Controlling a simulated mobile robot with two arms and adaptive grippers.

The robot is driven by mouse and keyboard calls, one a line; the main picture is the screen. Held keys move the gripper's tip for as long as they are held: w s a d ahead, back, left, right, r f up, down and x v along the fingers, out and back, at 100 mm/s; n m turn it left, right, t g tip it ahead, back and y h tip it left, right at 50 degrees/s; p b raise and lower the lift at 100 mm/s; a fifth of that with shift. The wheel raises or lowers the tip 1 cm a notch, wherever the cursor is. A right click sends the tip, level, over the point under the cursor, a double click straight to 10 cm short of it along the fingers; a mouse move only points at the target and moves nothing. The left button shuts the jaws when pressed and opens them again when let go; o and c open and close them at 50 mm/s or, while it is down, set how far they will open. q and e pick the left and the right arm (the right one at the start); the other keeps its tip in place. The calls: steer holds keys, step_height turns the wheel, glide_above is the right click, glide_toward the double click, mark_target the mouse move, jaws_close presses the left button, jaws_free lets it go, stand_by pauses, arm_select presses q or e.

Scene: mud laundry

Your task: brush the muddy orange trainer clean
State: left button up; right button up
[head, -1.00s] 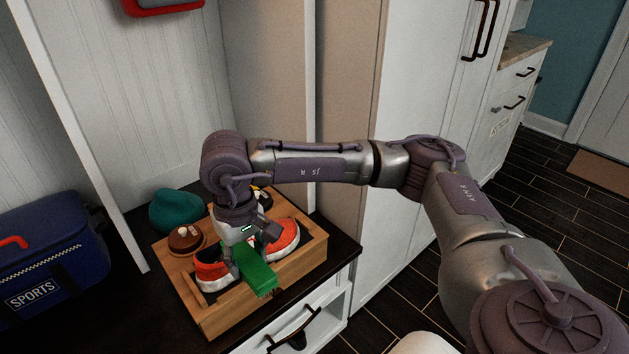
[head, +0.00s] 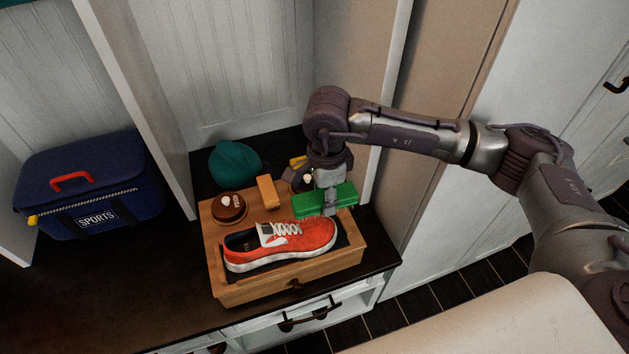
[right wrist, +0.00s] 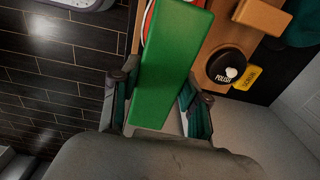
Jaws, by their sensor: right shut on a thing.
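The orange trainer (head: 312,238) lies in a wooden tray (head: 262,289), toe to the right. It has a white sole, white laces and a white side mark; I make out no clear mud on it at this size. My right gripper (head: 329,203) is shut on a green brush (head: 308,203), beyond the trainer's toe end and apart from the shoe's upper. I cannot tell the brush's height. The right wrist view shows the brush (right wrist: 168,65) between the fingers (right wrist: 160,103), its bristles hidden. My left gripper is not in view.
A brown round tin (head: 229,208) and a tan block (head: 268,191) are at the tray's back. A black polish tin (right wrist: 228,66) is beside the brush. A teal beanie (head: 235,163) lies behind the tray. A blue sports bag (head: 88,190) stands left. Dark bench top (head: 110,280) is clear front left.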

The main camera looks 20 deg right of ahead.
mark_target(314, 215)
steer(key=m+p, duration=0.2)
steer(key=m, duration=0.2)
steer(key=a+m+p, duration=0.1)
steer(key=m+p, duration=0.1)
steer(key=m, duration=0.2)
steer(key=a+r+m+p, duration=0.1)
steer(key=m+p, duration=0.1)
steer(key=m, duration=0.3)
steer(key=shift+s+a+r, duration=0.1)
steer(key=shift+s+a, duration=0.1)
steer(key=shift+s, duration=0.15)
steer(key=shift+m, duration=0.6)
steer(key=shift+f+b, duration=2.05)
steer(key=shift+f, duration=1.35)
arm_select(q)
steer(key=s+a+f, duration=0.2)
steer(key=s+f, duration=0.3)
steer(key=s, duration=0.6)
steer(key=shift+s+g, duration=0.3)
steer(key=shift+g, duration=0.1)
arm_select(e)
steer(key=shift+s+f, duration=0.1)
steer(key=shift+f, duration=0.05)
steer(key=shift+c, duration=0.4)
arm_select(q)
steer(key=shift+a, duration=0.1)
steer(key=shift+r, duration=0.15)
